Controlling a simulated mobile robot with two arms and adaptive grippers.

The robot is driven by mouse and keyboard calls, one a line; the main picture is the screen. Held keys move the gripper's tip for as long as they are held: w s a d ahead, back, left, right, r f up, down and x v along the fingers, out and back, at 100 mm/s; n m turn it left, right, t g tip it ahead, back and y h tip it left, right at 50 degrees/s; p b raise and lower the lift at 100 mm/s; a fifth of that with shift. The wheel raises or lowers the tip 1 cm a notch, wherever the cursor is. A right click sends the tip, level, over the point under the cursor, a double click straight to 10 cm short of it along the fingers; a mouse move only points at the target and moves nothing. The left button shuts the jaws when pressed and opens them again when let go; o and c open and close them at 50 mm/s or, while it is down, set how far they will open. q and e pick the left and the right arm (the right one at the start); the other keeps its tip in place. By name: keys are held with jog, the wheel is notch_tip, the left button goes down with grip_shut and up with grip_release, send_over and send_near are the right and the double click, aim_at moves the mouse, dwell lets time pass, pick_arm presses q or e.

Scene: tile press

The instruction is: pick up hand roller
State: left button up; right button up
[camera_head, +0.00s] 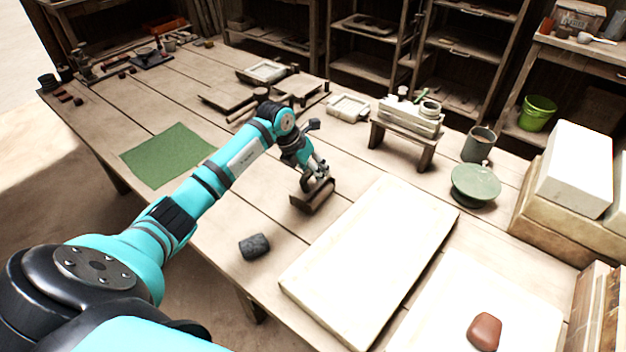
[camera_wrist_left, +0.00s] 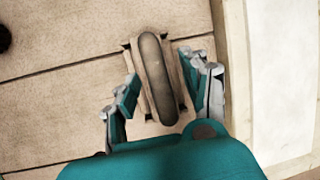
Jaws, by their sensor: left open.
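The thing I take for the hand roller (camera_wrist_left: 158,78) is a long, rounded brown bar over a lighter wooden, block-like base. In the head view it shows as a brown block (camera_head: 312,197) on the table, partly hidden by my gripper. My left gripper (camera_head: 316,172) is directly above it. In the left wrist view my left gripper (camera_wrist_left: 163,85) is open, with one finger on each side of the bar. The fingers look apart from the bar; I cannot tell whether they touch the base. My right gripper is in neither view.
A large pale slab (camera_head: 370,262) lies close to the right of the roller. A dark cylindrical lump (camera_head: 254,246) lies nearer the front edge. A green mat (camera_head: 167,155) lies to the left. A small wooden stand (camera_head: 402,140) and a green turntable (camera_head: 475,186) stand behind the slab.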

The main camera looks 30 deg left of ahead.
pick_arm(q)
jog(key=shift+f, duration=0.1)
jog(key=shift+c, duration=0.2)
grip_shut()
